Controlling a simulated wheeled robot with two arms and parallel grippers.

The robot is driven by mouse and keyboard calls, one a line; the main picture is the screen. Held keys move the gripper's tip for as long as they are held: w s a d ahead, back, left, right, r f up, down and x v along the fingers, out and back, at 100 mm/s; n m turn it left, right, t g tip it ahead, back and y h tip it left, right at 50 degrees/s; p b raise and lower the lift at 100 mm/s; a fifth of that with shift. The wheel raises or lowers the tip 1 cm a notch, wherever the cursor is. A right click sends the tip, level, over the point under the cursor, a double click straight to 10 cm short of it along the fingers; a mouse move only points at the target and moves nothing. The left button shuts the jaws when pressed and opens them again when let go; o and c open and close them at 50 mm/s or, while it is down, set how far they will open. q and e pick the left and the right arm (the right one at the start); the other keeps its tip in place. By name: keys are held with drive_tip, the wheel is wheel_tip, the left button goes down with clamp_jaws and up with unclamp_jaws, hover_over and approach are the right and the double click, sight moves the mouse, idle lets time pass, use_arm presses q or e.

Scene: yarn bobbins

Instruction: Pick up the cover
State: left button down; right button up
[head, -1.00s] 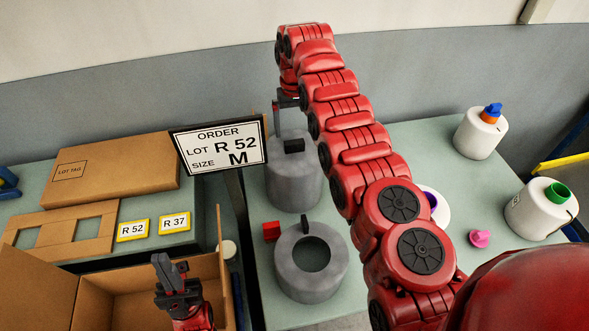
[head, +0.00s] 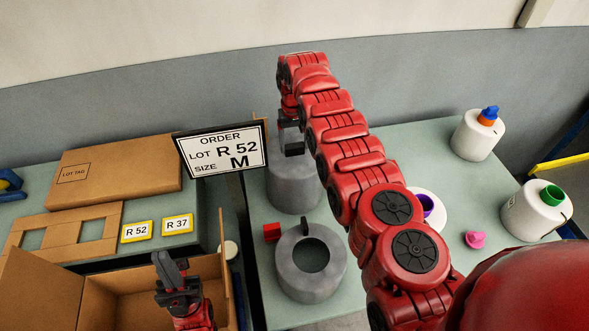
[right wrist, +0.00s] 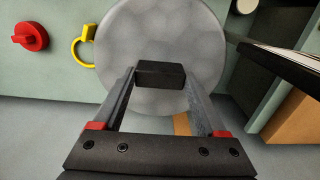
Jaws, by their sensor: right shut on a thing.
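The cover is the round grey top of the grey drum (head: 293,190), and it has a black block handle (head: 292,149). In the right wrist view the cover (right wrist: 160,35) is a pale grey disc, with the handle (right wrist: 160,74) between my fingers. My right gripper (head: 290,138) is shut on this handle from above. I see no gap between cover and drum. My left gripper (head: 174,272) is over the open cardboard box at lower left, and its jaw state is unclear.
The order sign (head: 220,149) stands close left of the drum. A grey ring-shaped body (head: 310,280) with a central hole and a red block (head: 271,231) are in front. White bottles (head: 475,137) stand at right. A pink piece (head: 475,240) lies on the table.

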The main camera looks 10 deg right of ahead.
clamp_jaws()
